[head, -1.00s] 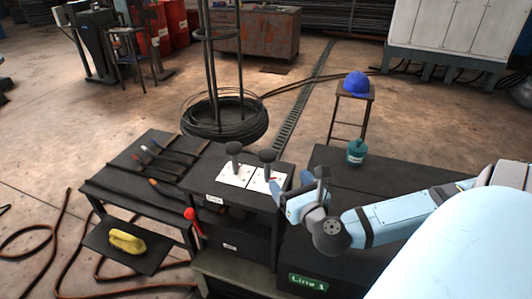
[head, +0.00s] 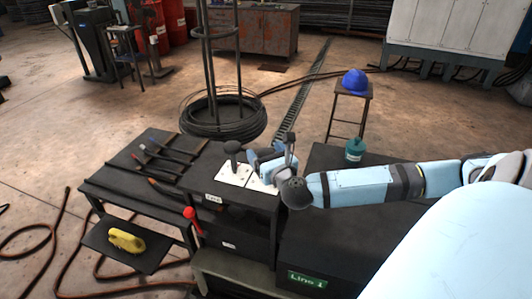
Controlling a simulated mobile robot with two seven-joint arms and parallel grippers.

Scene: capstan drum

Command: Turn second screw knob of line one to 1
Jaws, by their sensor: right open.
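The first screw knob (head: 233,148), dark with a round head, stands upright on a white plate (head: 235,175) on the dark control box. The second white plate (head: 257,186) lies to its right and is partly covered by my right gripper. The second knob is hidden or cannot be told apart from the gripper there. My right gripper (head: 260,158) is open, its fingers over the second plate, at the second knob's place. Contact with the knob cannot be seen. A green "Line 1" sign (head: 307,279) is on the box front below. My left gripper is not in view.
A red knob-headed lever (head: 189,213) sticks out at the box's front left. A table with several tools (head: 125,180) stands to the left. A teal canister (head: 354,150) stands on the dark top to the right. A wire coil stand (head: 210,125) is behind.

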